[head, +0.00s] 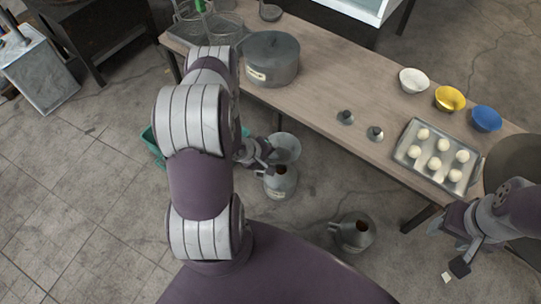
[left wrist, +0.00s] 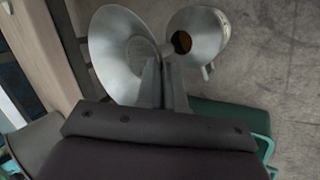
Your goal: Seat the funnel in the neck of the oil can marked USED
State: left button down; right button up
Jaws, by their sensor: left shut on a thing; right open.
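In the head view this can (head: 279,185) stands on the floor just below the funnel. It bears a pale label too small to read. I cannot tell whether the spout touches the neck. My right gripper (head: 456,247) is open and empty at the right.
A second grey can (head: 353,233) stands on the floor to the right. A green crate (head: 152,147) is partly hidden behind my left arm. The wooden table (head: 315,95) bears a lidded pot (head: 272,60), a tray (head: 413,130) of pale balls and several bowls.

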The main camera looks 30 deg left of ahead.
pick_arm(q)
jog(key=shift+f+b, duration=3)
jog(key=shift+f, duration=1.1)
jog(key=shift+f, duration=0.4)
jog(key=c, duration=1.2)
grip_release()
jog(key=p+v, duration=0.7)
jog(key=v, duration=0.5)
jog(key=shift+s+a+r+p, duration=0.1)
jog(key=shift+s+r+p, duration=0.15)
jog(key=shift+p, duration=0.15)
jog(key=shift+w, duration=0.1)
